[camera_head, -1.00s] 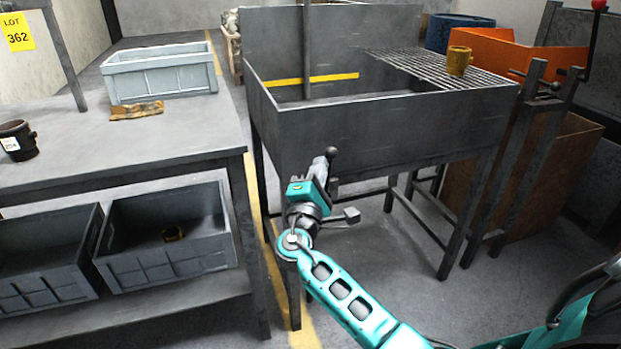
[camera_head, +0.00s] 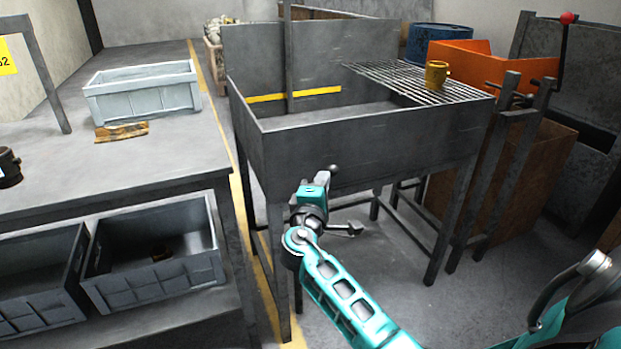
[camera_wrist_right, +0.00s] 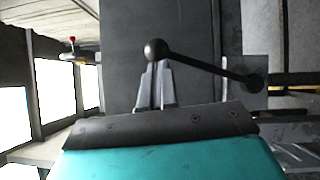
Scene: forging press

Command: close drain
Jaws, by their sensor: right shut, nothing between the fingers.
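The drain lever is a dark rod with a round black ball knob, on the front of the grey metal tank (camera_head: 380,140). In the right wrist view the knob (camera_wrist_right: 157,49) is at the fingertips, and the rod runs right to a round pivot (camera_wrist_right: 252,82). In the head view the knob (camera_head: 333,171) shows just above my right gripper (camera_head: 327,179). My right gripper also shows in the wrist view (camera_wrist_right: 156,68), with its fingers shut and empty. I cannot tell if they touch the knob. The drain opening is hidden. My left gripper is out of view.
A workbench (camera_head: 170,165) stands at left, with a pale crate (camera_head: 142,98) on top and grey bins (camera_head: 155,285) below. A yellow mug (camera_head: 436,74) stands on the tank's grating (camera_head: 400,78). An orange bin (camera_head: 490,62) is behind at right.

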